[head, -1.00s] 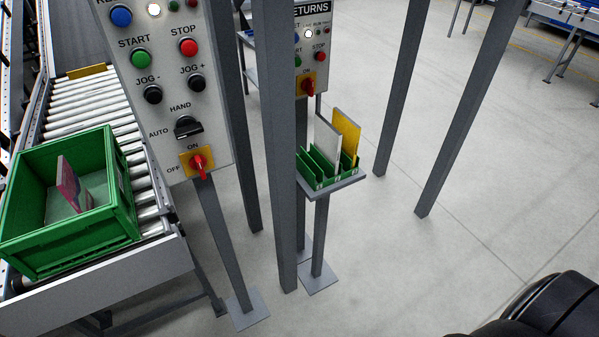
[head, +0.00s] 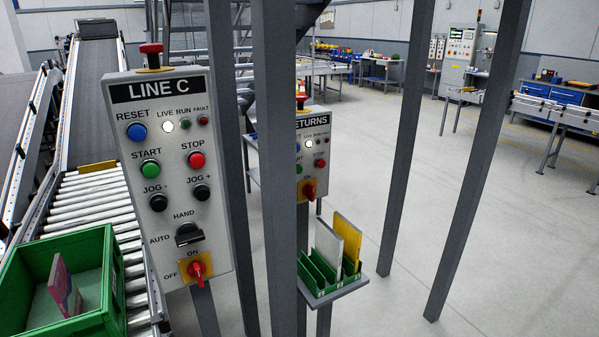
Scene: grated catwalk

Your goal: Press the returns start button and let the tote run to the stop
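The returns panel (head: 312,165) stands behind a grey post. Its sign reads "...ETURNS", the first letter hidden. The post hides its left side, and its start button (head: 299,169) shows only as a partial green spot. Its white lamp (head: 309,144) is lit, and its yellow-backed red switch (head: 309,189) sits low. A green tote (head: 108,283) with a pink and white item (head: 63,286) inside sits on the roller conveyor (head: 95,205) at the lower left, beside the Line C panel (head: 168,92). Neither of my grippers is in view.
Several grey posts, one of them (head: 274,150), stand in front of and around the panels. A green rack (head: 318,281) with upright white and yellow boards sits on a small shelf. Open floor (head: 400,220) lies to the right. Benches and a cabinet (head: 462,60) stand at the back.

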